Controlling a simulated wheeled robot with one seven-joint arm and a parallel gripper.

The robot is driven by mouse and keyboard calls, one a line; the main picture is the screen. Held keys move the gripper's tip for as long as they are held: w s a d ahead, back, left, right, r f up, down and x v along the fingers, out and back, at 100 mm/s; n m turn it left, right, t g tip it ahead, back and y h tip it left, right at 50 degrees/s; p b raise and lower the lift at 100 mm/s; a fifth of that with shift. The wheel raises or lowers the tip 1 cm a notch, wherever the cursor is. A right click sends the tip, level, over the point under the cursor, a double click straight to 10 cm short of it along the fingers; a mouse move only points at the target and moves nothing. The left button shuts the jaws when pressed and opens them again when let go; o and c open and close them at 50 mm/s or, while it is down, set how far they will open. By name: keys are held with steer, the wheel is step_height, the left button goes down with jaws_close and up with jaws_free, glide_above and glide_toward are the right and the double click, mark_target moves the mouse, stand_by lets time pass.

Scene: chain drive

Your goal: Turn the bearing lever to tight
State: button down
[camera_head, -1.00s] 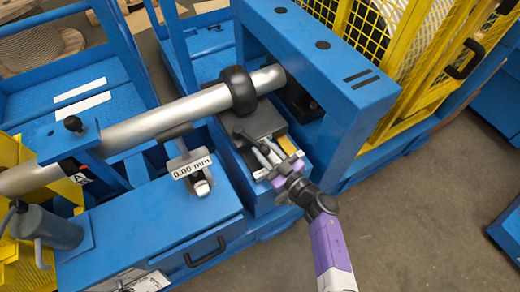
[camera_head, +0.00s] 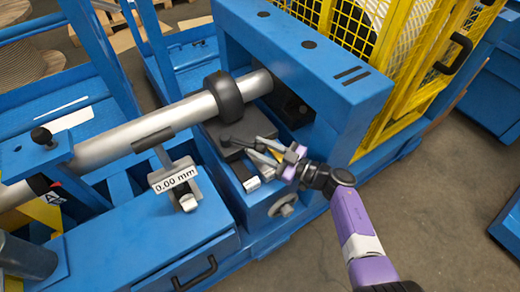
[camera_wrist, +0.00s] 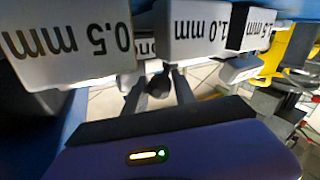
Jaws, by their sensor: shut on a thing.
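The bearing lever (camera_head: 238,141) is a dark bar on top of the dark bearing block under the shaft. My gripper (camera_head: 259,151) reaches in from the right, low over the block, with its fingers at the lever's free end. In the wrist view a dark round knob (camera_wrist: 159,84) sits between my two finger tips, and my gripper is shut on it. The lever's far end and any tight or loose marks cannot be made out.
White labelled blocks, 0.5 mm (camera_wrist: 70,45) and 1.0 mm (camera_wrist: 200,28), hang close to my fingers in the wrist view. A grey shaft (camera_head: 130,132) with a black collar, a blue frame (camera_head: 320,60) and a yellow cage (camera_head: 425,80) stand around. A gauge reads 0.00 mm (camera_head: 175,179).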

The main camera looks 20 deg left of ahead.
steer(key=c, duration=1)
jaws_free()
steer(key=shift+a, duration=0.1)
steer(key=shift+c, duration=0.2)
steer(key=shift+s+d+p, duration=0.25)
steer(key=shift+d, duration=1.05)
steer(key=shift+s+d+p, duration=0.25)
steer(key=shift+d+p, duration=0.05)
steer(key=shift+d, duration=0.95)
steer(key=shift+s+d+p, duration=0.25)
steer(key=shift+d, duration=1.05)
